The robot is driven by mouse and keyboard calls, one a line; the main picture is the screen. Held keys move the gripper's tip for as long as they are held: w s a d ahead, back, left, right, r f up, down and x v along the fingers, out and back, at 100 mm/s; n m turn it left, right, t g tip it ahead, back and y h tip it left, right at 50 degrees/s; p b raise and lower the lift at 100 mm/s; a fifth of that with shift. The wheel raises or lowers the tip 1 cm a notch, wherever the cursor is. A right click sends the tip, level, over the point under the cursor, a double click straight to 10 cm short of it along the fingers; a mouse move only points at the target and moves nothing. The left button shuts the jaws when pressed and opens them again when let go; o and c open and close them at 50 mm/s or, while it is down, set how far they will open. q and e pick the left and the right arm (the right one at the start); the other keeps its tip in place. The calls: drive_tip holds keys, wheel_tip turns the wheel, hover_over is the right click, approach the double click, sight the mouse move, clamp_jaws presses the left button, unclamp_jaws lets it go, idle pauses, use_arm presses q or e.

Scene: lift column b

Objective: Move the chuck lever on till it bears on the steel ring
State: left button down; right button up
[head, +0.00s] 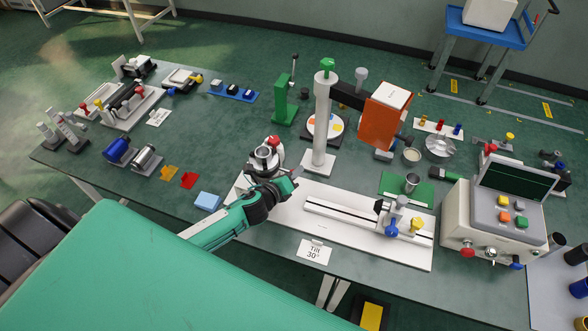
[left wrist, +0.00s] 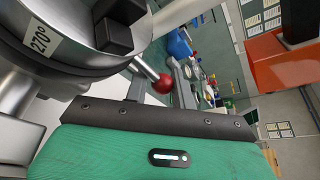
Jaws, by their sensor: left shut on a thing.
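The chuck (head: 265,160) is a round steel unit left of the white post, on the front half of the bench. The chuck lever ends in a red ball (head: 273,142); in the left wrist view this red ball (left wrist: 163,84) sits on a short steel rod coming from the chuck.
A white post (head: 320,130) stands close right of my gripper, with an orange box (head: 384,117) behind. A white rail board (head: 350,225) with a "Tilt 30°" card (head: 314,252) lies in front. A control box (head: 495,220) stands at right.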

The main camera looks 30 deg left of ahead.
use_arm(q)
drive_tip(key=shift+w+r, duration=0.15)
drive_tip(key=shift+r, duration=0.35)
drive_tip(key=c, duration=1.3)
unclamp_jaws()
drive_tip(key=shift+s+f, duration=0.2)
drive_tip(key=shift+s, duration=0.1)
drive_tip(key=shift+s, duration=0.1)
drive_tip(key=shift+s+a, duration=0.1)
drive_tip(key=shift+s, duration=0.15)
drive_tip(key=b+v, duration=0.4)
drive_tip(key=v, duration=0.9)
drive_tip(key=shift+r, duration=0.1)
